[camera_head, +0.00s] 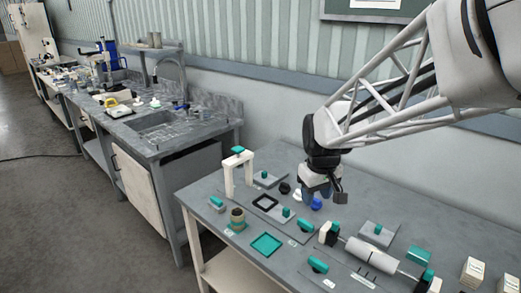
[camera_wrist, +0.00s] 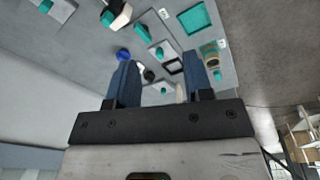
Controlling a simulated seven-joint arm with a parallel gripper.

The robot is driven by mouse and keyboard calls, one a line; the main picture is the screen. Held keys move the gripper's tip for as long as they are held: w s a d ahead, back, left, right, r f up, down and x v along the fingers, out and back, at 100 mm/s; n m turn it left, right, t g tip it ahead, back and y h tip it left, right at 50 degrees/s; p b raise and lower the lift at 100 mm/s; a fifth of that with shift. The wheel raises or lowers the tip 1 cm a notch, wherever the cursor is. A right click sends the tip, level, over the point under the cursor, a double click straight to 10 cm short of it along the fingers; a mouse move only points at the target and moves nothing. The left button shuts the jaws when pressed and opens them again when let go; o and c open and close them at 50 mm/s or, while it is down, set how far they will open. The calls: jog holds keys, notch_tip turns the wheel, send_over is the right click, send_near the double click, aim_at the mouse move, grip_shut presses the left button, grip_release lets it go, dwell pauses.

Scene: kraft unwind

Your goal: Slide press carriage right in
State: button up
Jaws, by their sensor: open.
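A white arch (camera_head: 231,181) with a teal top looks like the press. A flat grey plate with a black square frame (camera_head: 265,202) and a teal knob (camera_head: 286,212) lies in front of it; it may be the carriage, but I cannot tell for sure. The black frame also shows in the wrist view (camera_wrist: 173,66), between the fingers. My gripper (camera_head: 318,190) is open and empty, above the table to the right of the arch and plate. In the wrist view its blue fingers (camera_wrist: 158,78) stand wide apart. The arch is mostly hidden there.
A blue ball (camera_head: 316,203) and dark knobs (camera_head: 284,188) lie close below my gripper. A teal square tray (camera_head: 266,244), a brown roll (camera_head: 237,219) and a white roller (camera_head: 371,255) are nearer the front. A sink bench (camera_head: 160,125) stands at left.

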jog(key=w+a+f+n, duration=0.25)
jog(key=w+f, duration=0.55)
jog(key=w, duration=0.5)
jog(key=n+g, duration=0.1)
jog(key=n, duration=0.1)
send_over(287, 209)
jog(key=f, duration=0.9)
jog(key=shift+s+d, duration=0.1)
jog(key=shift+s, duration=0.1)
jog(key=shift+w+f, duration=0.1)
jog(key=shift+f, duration=0.1)
jog(key=shift+f, duration=3.9)
jog(key=shift+c, duration=0.5)
grip_shut()
